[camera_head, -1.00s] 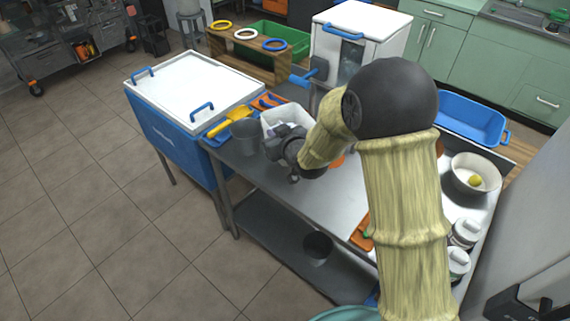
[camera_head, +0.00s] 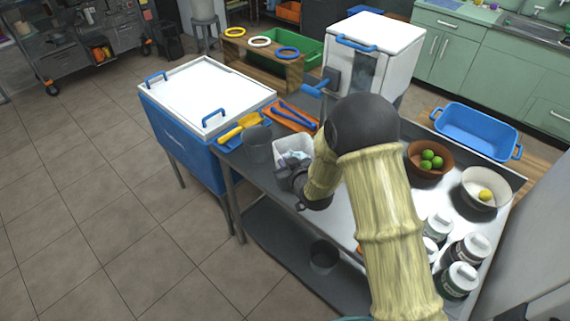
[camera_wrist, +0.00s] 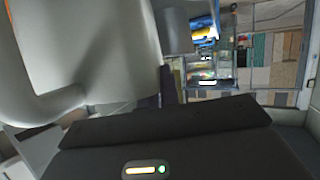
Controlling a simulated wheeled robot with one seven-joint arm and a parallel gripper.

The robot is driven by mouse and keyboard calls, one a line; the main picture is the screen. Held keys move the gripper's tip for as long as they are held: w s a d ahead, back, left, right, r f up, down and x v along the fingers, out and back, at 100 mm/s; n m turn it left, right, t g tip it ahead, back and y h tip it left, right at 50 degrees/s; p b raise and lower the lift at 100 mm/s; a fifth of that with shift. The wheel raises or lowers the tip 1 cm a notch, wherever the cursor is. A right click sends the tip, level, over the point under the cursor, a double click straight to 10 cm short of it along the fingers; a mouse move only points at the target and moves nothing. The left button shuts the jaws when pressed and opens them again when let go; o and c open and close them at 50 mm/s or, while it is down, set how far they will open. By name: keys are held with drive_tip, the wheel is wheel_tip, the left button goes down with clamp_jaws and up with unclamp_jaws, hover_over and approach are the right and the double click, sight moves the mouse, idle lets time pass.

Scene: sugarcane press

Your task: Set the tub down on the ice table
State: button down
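A white tub (camera_head: 281,148) with pale and bluish contents is over the left part of the steel table (camera_head: 352,205), just right of a grey bucket (camera_head: 257,146). My gripper (camera_head: 293,178) is at the tub's near side and appears shut on it; the fingertips are hidden. In the wrist view a large pale surface with a curved edge (camera_wrist: 85,50), apparently the tub, fills the upper left, close to the camera. Whether the tub touches the table cannot be told. Which surface is the ice table is not marked.
A blue chest with a white lid (camera_head: 195,97) adjoins the table's left. A yellow scoop (camera_head: 238,127) and an orange tray (camera_head: 287,117) lie behind. A lime bowl (camera_head: 416,170), lemon bowl (camera_head: 478,199) and several jars (camera_head: 458,281) crowd the right. A white machine (camera_head: 385,50) stands at the back.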

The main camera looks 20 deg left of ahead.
drive_tip(key=shift+f, duration=0.15)
drive_tip(key=shift+f, duration=0.15)
drive_tip(key=c, duration=1.6)
unclamp_jaws()
drive_tip(key=shift+c, duration=0.2)
drive_tip(key=b+v, duration=0.2)
drive_tip(key=v, duration=1)
